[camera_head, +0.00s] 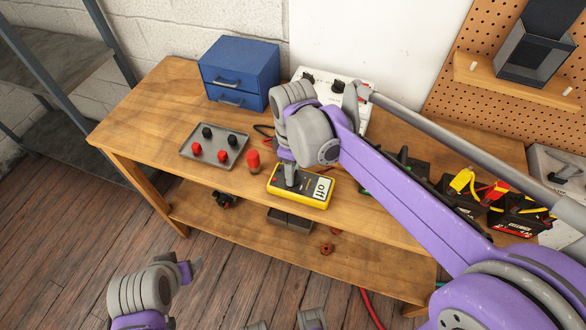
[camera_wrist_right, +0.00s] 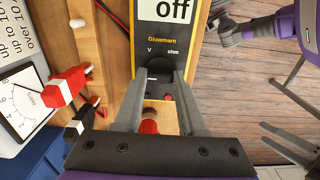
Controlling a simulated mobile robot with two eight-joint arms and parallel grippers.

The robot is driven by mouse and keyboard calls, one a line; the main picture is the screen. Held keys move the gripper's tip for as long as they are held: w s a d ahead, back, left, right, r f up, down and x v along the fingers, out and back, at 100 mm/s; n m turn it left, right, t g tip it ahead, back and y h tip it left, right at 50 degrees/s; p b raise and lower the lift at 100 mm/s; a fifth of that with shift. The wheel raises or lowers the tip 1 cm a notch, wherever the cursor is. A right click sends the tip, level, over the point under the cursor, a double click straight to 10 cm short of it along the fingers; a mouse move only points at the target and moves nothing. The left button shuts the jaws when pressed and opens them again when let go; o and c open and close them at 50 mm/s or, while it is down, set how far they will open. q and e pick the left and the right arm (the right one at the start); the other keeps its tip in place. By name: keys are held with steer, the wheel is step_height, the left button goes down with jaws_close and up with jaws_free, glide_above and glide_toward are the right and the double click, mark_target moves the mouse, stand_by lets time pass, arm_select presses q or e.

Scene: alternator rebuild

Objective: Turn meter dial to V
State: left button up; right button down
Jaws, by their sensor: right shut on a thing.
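The yellow multimeter (camera_head: 318,203) lies on the workbench near its front edge, and its display reads "off". In the right wrist view the meter (camera_wrist_right: 178,38) shows the marks V and ohm below the name Glowmarn. My right gripper (camera_head: 289,181) is down over the end of the meter away from the display. Its fingers (camera_wrist_right: 159,88) are shut on the dark dial (camera_wrist_right: 159,72), mostly hidden between them.
A grey tray (camera_head: 232,160) with red and black pieces and a red cylinder (camera_head: 253,161) are left of the meter. A blue drawer box (camera_head: 240,68) and a white gauge box (camera_head: 365,87) stand behind.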

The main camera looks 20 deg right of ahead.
steer(key=m, duration=0.5)
steer(key=shift+m, duration=0.3)
steer(key=m, duration=0.5)
steer(key=shift+m, duration=0.4)
steer(key=shift+c, duration=2.4)
jaws_free()
step_height(320, 180, up, 11)
steer(key=p, duration=0.1)
